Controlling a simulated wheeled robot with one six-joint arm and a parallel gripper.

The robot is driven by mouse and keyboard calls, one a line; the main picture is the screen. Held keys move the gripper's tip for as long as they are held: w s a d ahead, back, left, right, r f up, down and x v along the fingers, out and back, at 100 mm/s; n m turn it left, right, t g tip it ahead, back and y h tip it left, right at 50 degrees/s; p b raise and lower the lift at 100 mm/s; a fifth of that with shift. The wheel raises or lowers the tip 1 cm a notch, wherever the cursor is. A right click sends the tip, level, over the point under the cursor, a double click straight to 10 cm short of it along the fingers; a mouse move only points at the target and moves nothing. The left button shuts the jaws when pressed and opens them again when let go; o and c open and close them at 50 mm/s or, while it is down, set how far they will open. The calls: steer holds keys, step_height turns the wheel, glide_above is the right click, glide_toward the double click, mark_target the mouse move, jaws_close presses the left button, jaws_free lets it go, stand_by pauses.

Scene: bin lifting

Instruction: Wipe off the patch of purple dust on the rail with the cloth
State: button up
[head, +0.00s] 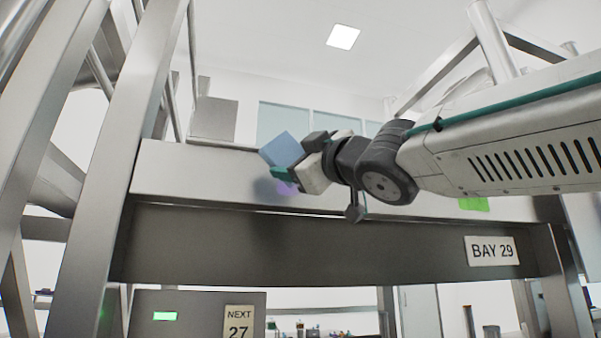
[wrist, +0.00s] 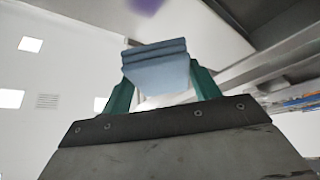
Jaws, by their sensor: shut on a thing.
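My gripper (head: 279,162) is shut on a folded light-blue cloth (head: 283,149) in front of the rail's upper face. In the wrist view the cloth (wrist: 156,66) sits between the two green fingers of my gripper (wrist: 160,85). The wide light-grey rail (head: 200,175) runs across the head view. The purple dust patch (head: 287,188) shows on it just below the cloth, partly hidden by my gripper. In the wrist view the purple patch (wrist: 146,5) is at the top edge, above the cloth and apart from it in the picture. I cannot tell whether the cloth touches the rail.
A green patch (head: 473,204) is on the rail at the right. Slanted metal posts (head: 90,180) stand at the left. A cabinet with a "NEXT 27" sign (head: 238,322) is below.

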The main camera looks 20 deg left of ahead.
mark_target(278, 188)
steer(key=shift+w, duration=0.1)
steer(key=shift+w+a+f, duration=0.35)
steer(key=shift+w+a, duration=0.2)
steer(key=shift+w, duration=0.45)
steer(key=shift+w+a+f, duration=0.35)
steer(key=shift+w+a, duration=0.2)
steer(key=shift+w, duration=0.45)
steer(key=shift+w+a+f, duration=0.35)
steer(key=shift+w+a, duration=0.2)
steer(key=shift+w, duration=0.45)
steer(key=shift+w+a, duration=0.55)
steer(key=shift+w, duration=0.35)
steer(key=shift+w+d, duration=0.5)
steer(key=shift+d, duration=0.35)
steer(key=shift+w+d, duration=0.5)
steer(key=shift+d, duration=0.35)
steer(key=shift+s+a, duration=0.45)
steer(key=shift+a, duration=0.45)
steer(key=shift+s+a, duration=0.4)
steer(key=shift+a, duration=0.45)
steer(key=shift+f, duration=0.1)
